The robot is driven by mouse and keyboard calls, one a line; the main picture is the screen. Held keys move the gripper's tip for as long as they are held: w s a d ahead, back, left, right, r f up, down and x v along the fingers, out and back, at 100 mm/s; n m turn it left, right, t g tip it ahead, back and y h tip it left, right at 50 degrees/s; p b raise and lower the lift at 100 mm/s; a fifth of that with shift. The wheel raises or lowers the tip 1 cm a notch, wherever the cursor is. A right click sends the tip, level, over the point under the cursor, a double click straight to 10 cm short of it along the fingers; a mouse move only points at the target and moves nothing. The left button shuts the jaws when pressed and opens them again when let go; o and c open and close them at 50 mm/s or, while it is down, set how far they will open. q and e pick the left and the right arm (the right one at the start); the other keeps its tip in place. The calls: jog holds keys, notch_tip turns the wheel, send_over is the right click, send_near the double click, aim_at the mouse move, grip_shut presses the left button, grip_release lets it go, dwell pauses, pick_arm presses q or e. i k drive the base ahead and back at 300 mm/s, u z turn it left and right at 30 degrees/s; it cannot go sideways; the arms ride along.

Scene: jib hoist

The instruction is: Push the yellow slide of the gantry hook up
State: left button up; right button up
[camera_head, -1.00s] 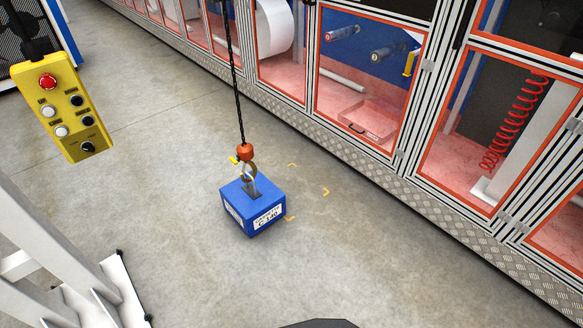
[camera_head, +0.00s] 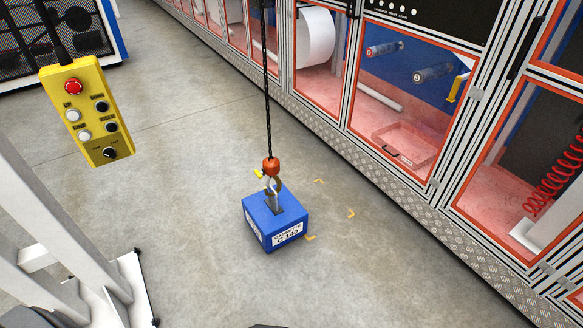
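The gantry hook (camera_head: 272,182) hangs from a black chain (camera_head: 266,90) under an orange block (camera_head: 271,166). A small yellow slide (camera_head: 259,174) shows at the left side of the hook, just below the orange block. The hook meets the lifting eye on top of a blue block (camera_head: 275,218) with a white label; whether it bears the load cannot be told. Neither of my grippers shows in the head view. A dark shape at the bottom edge is too little seen to name.
A yellow control pendant (camera_head: 87,112) with a red button hangs at the upper left. A white frame (camera_head: 120,285) stands at lower left. A long machine with orange-edged glass panels (camera_head: 415,95) runs along the right. Yellow corner marks (camera_head: 350,214) lie on the open concrete floor.

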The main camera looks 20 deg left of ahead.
aim_at(259, 174)
jog(key=z, duration=0.05)
jog(key=i, duration=0.65)
jog(key=u, duration=0.8)
jog(key=i, duration=0.45)
jog(key=u, duration=0.5)
